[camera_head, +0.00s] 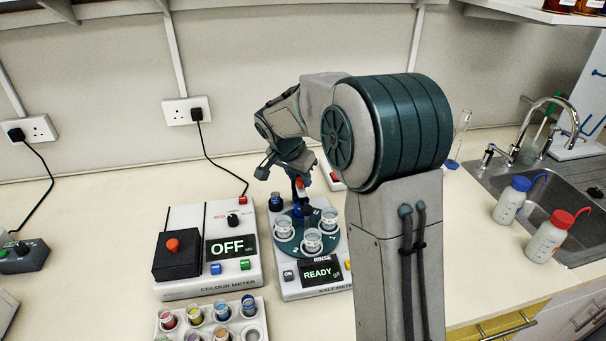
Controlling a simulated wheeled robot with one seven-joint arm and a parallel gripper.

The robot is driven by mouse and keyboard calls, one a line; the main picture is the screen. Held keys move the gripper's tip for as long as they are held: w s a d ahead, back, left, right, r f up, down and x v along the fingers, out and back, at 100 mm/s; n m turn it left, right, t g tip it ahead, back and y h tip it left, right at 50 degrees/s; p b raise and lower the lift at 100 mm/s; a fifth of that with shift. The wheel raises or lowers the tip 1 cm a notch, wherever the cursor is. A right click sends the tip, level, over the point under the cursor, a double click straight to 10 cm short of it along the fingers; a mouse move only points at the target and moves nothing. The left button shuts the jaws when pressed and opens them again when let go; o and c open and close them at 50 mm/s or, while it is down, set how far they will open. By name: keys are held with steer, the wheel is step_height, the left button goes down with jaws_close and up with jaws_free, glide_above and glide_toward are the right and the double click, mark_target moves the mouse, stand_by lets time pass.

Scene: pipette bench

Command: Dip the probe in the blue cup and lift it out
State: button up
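My gripper (287,168) points down over the back of the salt meter (292,291). A dark, slim upright thing with a red part (300,184) shows just below it. This may be the probe, but I cannot tell whether the fingers hold it. A dark blue shape (299,209), possibly the blue cup, is under it on the round teal turntable (286,246). I cannot tell whether the probe's tip is inside. Several clear cups (312,240) stand on the turntable. The meter's display reads READY. My arm hides the meter's right side.
The colour meter (182,290), reading OFF, stands left of the salt meter. A white rack (180,335) of coloured sample cups is in front. A small blue-topped vial (276,201) stands behind the turntable. Blue-capped (511,202) and red-capped (549,238) bottles stand by the sink at right.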

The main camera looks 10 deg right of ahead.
jaws_close()
steer(key=shift+r+p, duration=0.45)
steer(key=shift+r, duration=2.45)
steer(key=shift+w, duration=0.1)
jaws_free()
steer(key=shift+r, duration=0.1)
steer(key=b+v, duration=0.1)
steer(key=v, duration=1.2)
steer(key=shift+s+r, duration=0.3)
steer(key=shift+r, duration=0.05)
